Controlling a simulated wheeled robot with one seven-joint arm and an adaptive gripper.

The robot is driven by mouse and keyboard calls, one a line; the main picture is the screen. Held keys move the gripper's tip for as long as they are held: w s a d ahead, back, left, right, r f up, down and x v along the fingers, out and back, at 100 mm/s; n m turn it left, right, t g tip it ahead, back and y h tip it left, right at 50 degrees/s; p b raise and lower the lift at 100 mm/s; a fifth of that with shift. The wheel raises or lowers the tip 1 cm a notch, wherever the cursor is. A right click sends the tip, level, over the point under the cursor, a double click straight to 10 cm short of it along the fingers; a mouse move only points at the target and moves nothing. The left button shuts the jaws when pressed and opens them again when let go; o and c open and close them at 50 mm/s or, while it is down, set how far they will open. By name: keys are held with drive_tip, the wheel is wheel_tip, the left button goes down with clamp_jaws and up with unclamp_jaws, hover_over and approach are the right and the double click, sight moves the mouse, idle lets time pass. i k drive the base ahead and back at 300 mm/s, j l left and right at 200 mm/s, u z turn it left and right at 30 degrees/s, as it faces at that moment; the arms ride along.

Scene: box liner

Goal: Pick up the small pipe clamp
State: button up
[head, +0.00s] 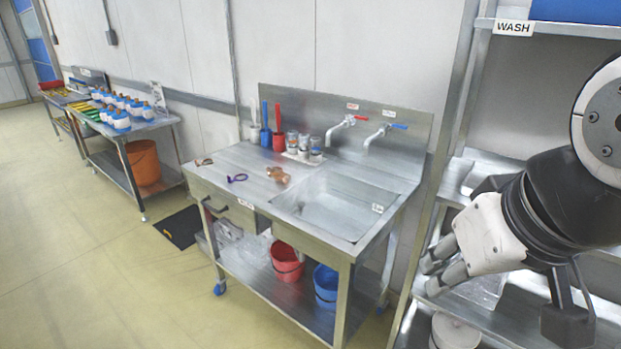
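Small objects lie on the left part of the steel sink bench (232,158). A purple looped piece (237,178) lies near the front edge. A small brown piece (204,162) lies near the left edge, and a copper-coloured piece (278,174) lies beside the basin. All are too small here for me to tell surely which is the small pipe clamp. My gripper (431,276) is at the right, in front of the shelf rack and well apart from these pieces. I see nothing in its fingers, but the gap between them is unclear.
The sink basin (332,204) has two taps behind it. Red (279,137) and blue holders and several small jars stand along the back. Buckets stand on the lower shelf. A metal rack (455,135) is at right.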

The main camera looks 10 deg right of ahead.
sight(277, 173)
drive_tip(key=i+j, duration=0.15)
drive_tip(key=j, duration=0.15)
drive_tip(key=i+j, duration=0.15)
drive_tip(key=j, duration=0.2)
drive_tip(key=i+j+z, duration=0.1)
drive_tip(key=j, duration=0.2)
drive_tip(key=i+j, duration=0.2)
drive_tip(key=j, duration=0.15)
drive_tip(key=i+j, duration=0.15)
drive_tip(key=j, duration=0.2)
drive_tip(key=i+j, duration=0.1)
drive_tip(key=j, duration=0.2)
drive_tip(key=i+j, duration=0.2)
drive_tip(key=i, duration=0.25)
drive_tip(key=i+j+z, duration=0.15)
drive_tip(key=i, duration=0.35)
drive_tip(key=i+j, duration=0.35)
drive_tip(key=i+l+z, duration=0.05)
drive_tip(key=i, duration=0.05)
